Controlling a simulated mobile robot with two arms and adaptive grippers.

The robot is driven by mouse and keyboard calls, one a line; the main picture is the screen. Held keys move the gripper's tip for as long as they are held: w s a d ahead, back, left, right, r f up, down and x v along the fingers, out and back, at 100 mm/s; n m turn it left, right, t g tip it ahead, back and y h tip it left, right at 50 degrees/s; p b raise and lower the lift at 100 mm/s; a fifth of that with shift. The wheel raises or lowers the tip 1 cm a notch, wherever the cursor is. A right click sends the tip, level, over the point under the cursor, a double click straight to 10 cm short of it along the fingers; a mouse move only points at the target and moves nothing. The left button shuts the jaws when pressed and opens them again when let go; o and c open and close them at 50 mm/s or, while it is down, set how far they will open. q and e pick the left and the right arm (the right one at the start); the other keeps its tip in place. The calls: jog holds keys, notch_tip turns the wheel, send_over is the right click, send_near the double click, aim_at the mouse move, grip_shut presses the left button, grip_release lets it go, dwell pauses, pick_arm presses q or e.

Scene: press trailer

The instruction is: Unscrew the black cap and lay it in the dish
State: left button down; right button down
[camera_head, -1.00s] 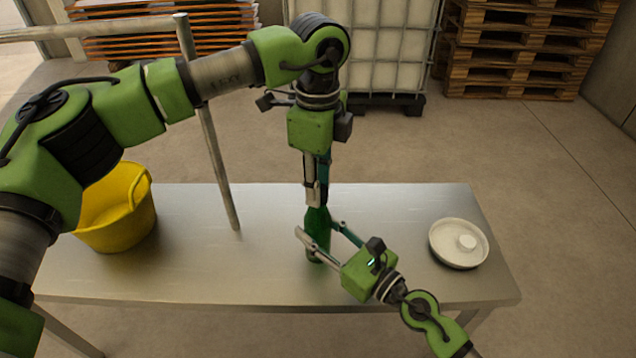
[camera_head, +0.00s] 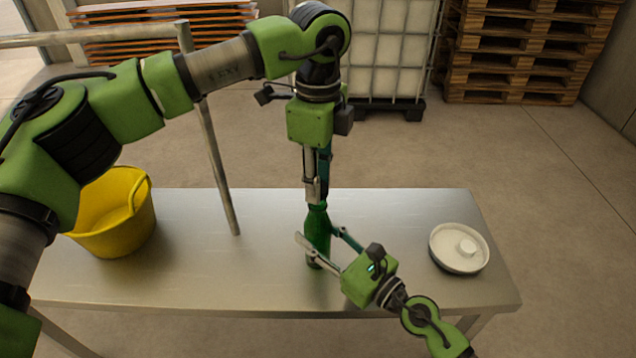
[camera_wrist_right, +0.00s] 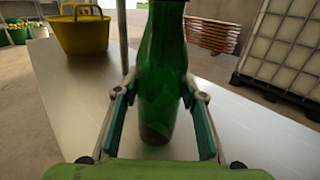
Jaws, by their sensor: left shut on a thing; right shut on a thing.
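A green bottle (camera_head: 317,228) stands upright on the metal table (camera_head: 200,265). My right gripper (camera_head: 319,240) is shut on its body from the front right; the right wrist view shows a finger on each side of the bottle (camera_wrist_right: 162,70). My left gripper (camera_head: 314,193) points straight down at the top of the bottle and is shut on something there. The black cap is not distinguishable; the left fingers hide that spot. A round white dish (camera_head: 438,252) with a raised pale knob in its middle sits at the table's right end.
A yellow bucket (camera_head: 112,215) stands at the table's left end. The tabletop between bottle and dish is clear behind my right arm. A caged white tank (camera_head: 385,45) and pallets (camera_head: 520,50) stand farther back.

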pick_arm(q)
jog(key=shift+r, duration=0.1)
jog(key=shift+r, duration=1.95)
pick_arm(e)
jog(key=c, duration=1.2)
grip_release()
